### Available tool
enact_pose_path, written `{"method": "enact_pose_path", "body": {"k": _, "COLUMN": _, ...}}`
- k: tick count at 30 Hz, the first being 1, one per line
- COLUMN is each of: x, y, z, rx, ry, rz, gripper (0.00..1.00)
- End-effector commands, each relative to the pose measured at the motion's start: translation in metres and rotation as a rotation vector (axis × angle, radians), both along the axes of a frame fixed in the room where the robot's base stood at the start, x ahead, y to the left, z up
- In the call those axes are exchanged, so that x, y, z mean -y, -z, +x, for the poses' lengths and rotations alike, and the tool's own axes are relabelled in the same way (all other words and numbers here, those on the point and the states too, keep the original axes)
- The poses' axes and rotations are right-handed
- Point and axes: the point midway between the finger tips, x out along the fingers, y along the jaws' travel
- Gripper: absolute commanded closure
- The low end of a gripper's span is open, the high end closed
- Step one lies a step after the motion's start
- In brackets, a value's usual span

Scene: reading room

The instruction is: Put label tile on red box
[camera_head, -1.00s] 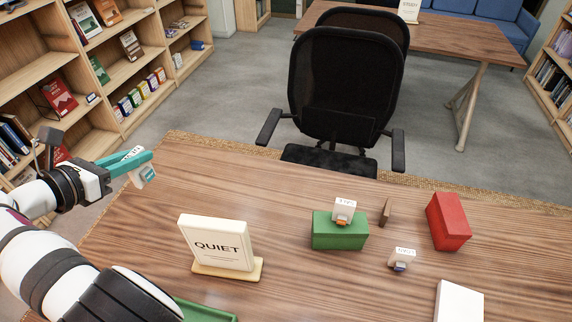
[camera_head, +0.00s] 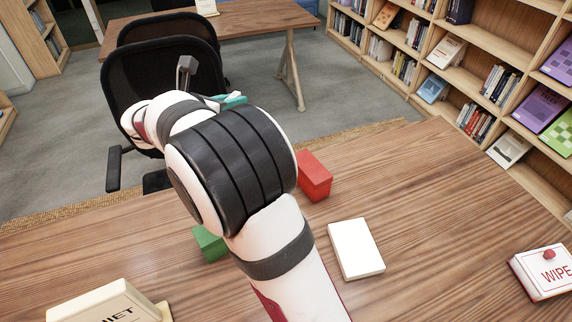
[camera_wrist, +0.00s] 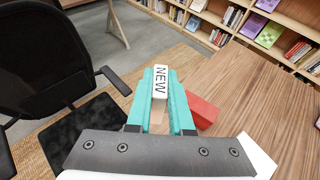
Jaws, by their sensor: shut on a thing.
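The label tile (camera_wrist: 161,84), white with the word NEW, is held between the teal fingers of my gripper (camera_wrist: 160,72) in the wrist view. In the head view only a bit of the teal gripper (camera_head: 234,100) shows past my arm, and the tile is hidden. The red box (camera_head: 314,176) stands on the wooden table right of my arm. In the wrist view the red box (camera_wrist: 203,112) appears just right of the right finger, partly covered by it. I cannot tell the height of the tile above the table.
A green box (camera_head: 208,244) is partly hidden behind my arm. A white block (camera_head: 356,249) lies on the table. A QUIET sign (camera_head: 105,305) stands front left and a WIPE box (camera_head: 543,271) at right. Black chairs (camera_head: 150,75) stand beyond the table edge.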

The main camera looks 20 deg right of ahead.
Motion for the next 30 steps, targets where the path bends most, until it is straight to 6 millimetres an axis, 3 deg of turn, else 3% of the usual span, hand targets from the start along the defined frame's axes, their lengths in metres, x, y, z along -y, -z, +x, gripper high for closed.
{"method": "enact_pose_path", "body": {"k": 1, "x": 0.040, "y": 0.001, "z": -0.006, "rx": -0.002, "ry": 0.053, "rz": 0.000, "gripper": 1.00}}
{"method": "enact_pose_path", "body": {"k": 3, "x": 0.089, "y": 0.003, "z": -0.018, "rx": -0.001, "ry": 0.113, "rz": 0.000, "gripper": 1.00}}
{"method": "enact_pose_path", "body": {"k": 6, "x": 0.148, "y": 0.008, "z": -0.040, "rx": -0.002, "ry": 0.192, "rz": -0.001, "gripper": 1.00}}
{"method": "enact_pose_path", "body": {"k": 9, "x": 0.189, "y": 0.011, "z": -0.062, "rx": -0.001, "ry": 0.251, "rz": 0.000, "gripper": 1.00}}
{"method": "enact_pose_path", "body": {"k": 12, "x": 0.217, "y": 0.014, "z": -0.079, "rx": -0.001, "ry": 0.293, "rz": -0.001, "gripper": 1.00}}
{"method": "enact_pose_path", "body": {"k": 20, "x": 0.261, "y": 0.020, "z": -0.113, "rx": -0.001, "ry": 0.367, "rz": 0.000, "gripper": 1.00}}
{"method": "enact_pose_path", "body": {"k": 30, "x": 0.257, "y": 0.070, "z": -0.109, "rx": -0.002, "ry": 0.362, "rz": -0.001, "gripper": 1.00}}
